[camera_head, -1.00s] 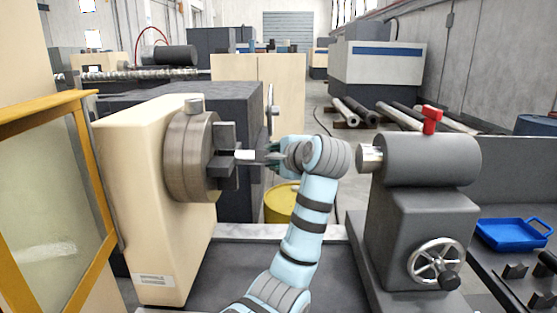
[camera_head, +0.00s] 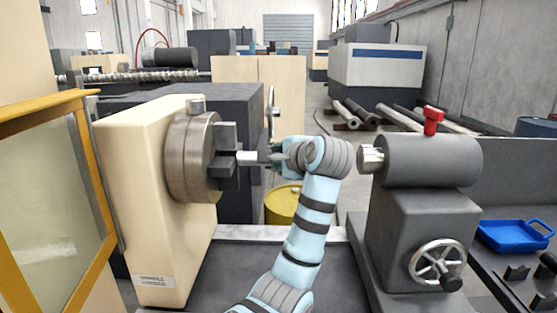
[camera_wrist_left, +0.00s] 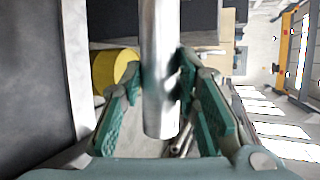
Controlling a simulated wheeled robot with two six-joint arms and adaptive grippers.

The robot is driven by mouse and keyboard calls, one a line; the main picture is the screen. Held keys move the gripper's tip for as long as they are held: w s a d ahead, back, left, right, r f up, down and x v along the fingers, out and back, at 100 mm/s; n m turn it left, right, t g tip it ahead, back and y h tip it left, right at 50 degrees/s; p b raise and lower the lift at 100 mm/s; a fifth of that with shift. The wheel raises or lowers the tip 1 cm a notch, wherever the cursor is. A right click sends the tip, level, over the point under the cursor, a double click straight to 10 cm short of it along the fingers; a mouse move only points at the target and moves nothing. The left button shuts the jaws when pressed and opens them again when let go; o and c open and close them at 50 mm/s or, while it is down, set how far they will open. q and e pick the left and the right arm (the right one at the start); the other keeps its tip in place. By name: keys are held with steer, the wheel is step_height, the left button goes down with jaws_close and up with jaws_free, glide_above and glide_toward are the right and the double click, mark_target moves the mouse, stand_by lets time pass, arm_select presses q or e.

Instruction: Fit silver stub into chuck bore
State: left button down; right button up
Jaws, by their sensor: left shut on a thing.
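The silver stub (camera_head: 247,158) lies level in front of the chuck (camera_head: 190,157), between the heights of the dark chuck jaws (camera_head: 224,135). Its left end is close to the jaws, and I cannot tell whether it has entered the bore, which is hidden. My left gripper (camera_head: 273,155) is shut on the stub from the right. In the left wrist view the stub (camera_wrist_left: 161,60) runs up from between the green fingers of the left gripper (camera_wrist_left: 158,95). My right gripper is not in view.
The tailstock (camera_head: 430,160) with a red lever (camera_head: 432,120) and handwheel (camera_head: 437,262) stands right of my left wrist. A cream headstock (camera_head: 140,210) carries the chuck. A yellow-framed door (camera_head: 50,110) stands at the left. A yellow drum (camera_head: 282,205) is behind my arm. A blue tray (camera_head: 514,235) lies right.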

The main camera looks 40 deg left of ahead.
mark_target(247, 158)
arm_select(q)
steer(key=shift+b, duration=0.35)
stand_by(0.6)
steer(key=shift+s+a+b, duration=0.65)
steer(key=shift+s+a, duration=0.1)
steer(key=shift+a, duration=0.2)
steer(key=shift+s+a+b, duration=0.6)
steer(key=shift+s+a, duration=0.1)
steer(key=shift+a, duration=0.25)
stand_by(0.4)
steer(key=shift+s+a+b, duration=0.7)
steer(key=shift+a, duration=0.2)
steer(key=shift+r, duration=0.1)
steer(key=c, duration=1.1)
jaws_free()
steer(key=shift+a, duration=0.15)
steer(key=v, duration=1.2)
steer(key=shift+f, duration=0.2)
